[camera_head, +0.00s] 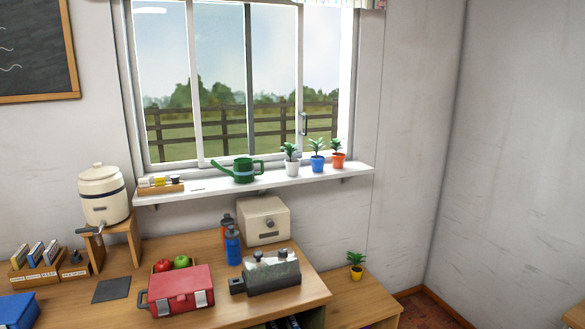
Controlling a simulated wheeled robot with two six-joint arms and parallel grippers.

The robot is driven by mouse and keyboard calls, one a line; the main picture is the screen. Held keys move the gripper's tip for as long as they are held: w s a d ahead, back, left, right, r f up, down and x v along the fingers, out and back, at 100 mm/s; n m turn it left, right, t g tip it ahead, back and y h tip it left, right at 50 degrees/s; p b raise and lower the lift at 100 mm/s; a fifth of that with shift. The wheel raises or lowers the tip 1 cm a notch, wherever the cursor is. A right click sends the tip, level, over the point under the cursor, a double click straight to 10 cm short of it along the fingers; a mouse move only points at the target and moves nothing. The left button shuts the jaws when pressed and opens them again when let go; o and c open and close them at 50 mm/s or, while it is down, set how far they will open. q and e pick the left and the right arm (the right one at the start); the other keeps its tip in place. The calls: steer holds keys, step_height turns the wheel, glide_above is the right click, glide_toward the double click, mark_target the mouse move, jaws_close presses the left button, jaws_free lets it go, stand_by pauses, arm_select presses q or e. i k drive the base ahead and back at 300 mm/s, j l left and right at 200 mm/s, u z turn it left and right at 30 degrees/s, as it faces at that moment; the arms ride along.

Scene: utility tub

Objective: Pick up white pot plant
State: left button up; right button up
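The white pot plant (291,165) stands upright on the white window shelf (225,190), in a small white pot with green leaves. A blue pot plant (317,160) stands close to its right, and an orange pot plant (338,158) stands right of that one. A green watering can (242,170) stands to its left, apart from it. Neither of my grippers shows in the head view.
Below the shelf, the wooden desk (215,308) holds a red box (180,291), a grey metal container (270,275), bottles (233,246) and a cream box (264,221). A yellow pot plant (356,270) stands on a lower wooden surface at right. A water dispenser (103,198) stands at left.

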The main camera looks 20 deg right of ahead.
mark_target(291, 165)
steer(key=i+l+z, duration=0.3)
steer(key=l+z, duration=0.2)
steer(key=i+l+z, duration=0.35)
steer(key=z, duration=0.15)
steer(key=i+l+z, duration=0.3)
steer(key=z, duration=0.2)
steer(key=i+l+u, duration=0.8)
steer(key=j, duration=0.1)
